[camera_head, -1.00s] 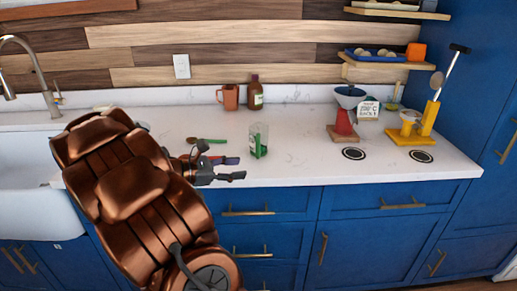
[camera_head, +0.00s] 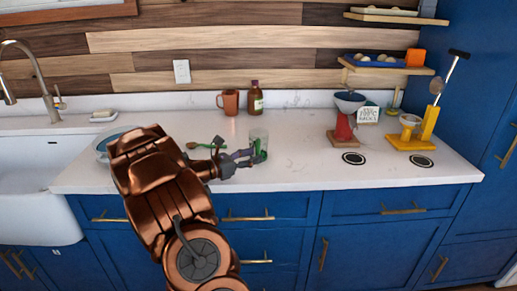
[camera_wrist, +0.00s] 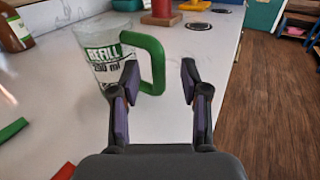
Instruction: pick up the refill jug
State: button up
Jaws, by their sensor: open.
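The refill jug is a clear measuring jug (camera_wrist: 103,55) with a green handle and printed "REFILL" lettering. It stands upright on the white counter, and in the head view the jug (camera_head: 259,139) is just beyond my fingertips. My gripper (camera_wrist: 160,84) is open in the wrist view. The jug's green handle lies ahead of the jaws, toward the left finger, and its lower end shows close to that finger. I cannot tell whether they touch. In the head view my gripper (camera_head: 248,157) partly covers the jug's lower part.
An orange-brown mug (camera_head: 229,102) and a brown bottle (camera_head: 256,99) stand behind the jug. A red funnel stand (camera_head: 343,127) and a yellow stand (camera_head: 410,140) are to the right. A green-handled spoon (camera_head: 206,145) lies near my arm.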

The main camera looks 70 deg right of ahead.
jog(key=shift+x, duration=1.35)
grip_shut()
